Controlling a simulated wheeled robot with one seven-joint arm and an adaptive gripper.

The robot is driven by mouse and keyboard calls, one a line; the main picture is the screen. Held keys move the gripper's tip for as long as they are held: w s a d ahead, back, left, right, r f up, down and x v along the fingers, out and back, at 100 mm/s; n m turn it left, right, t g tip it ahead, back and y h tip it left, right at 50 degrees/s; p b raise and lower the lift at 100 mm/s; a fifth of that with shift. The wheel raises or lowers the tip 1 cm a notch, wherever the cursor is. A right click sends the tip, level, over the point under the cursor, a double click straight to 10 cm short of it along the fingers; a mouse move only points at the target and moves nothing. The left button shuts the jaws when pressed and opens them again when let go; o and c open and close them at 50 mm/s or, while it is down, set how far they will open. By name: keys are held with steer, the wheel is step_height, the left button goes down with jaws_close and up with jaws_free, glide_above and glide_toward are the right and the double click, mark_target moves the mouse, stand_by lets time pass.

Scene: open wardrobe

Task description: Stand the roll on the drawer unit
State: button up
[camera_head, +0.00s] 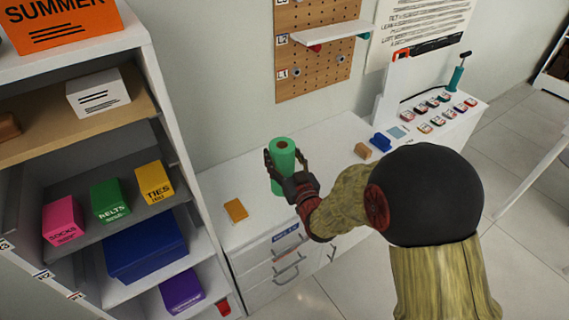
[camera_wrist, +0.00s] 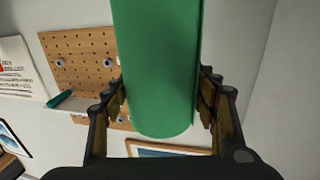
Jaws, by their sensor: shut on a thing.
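The green roll (camera_head: 283,168) is held upright in my gripper (camera_head: 285,172), above the white top of the drawer unit (camera_head: 232,208). I cannot tell for sure whether its lower end touches the top. The brown core shows at its upper end. In the wrist view the green roll (camera_wrist: 158,65) fills the middle, between the two fingers of my gripper (camera_wrist: 160,100), which are shut on it. The drawer unit's front shows drawers with handles and a blue label.
An orange block (camera_head: 236,210) lies on the unit left of the roll. A tan block (camera_head: 363,151), a blue item (camera_head: 381,142) and several small labelled pieces stand to the right. The open wardrobe (camera_head: 165,130) with boxes borders the left. A pegboard (camera_head: 312,50) hangs behind.

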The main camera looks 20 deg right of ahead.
steer(key=w+d+f+b, duration=0.2)
steer(key=w+f+b, duration=0.1)
steer(key=w+f, duration=0.4)
steer(key=shift+f+b, duration=0.35)
steer(key=shift+f, duration=1.1)
steer(key=shift+w, duration=0.1)
steer(key=shift+f, duration=0.15)
steer(key=o, duration=1.8)
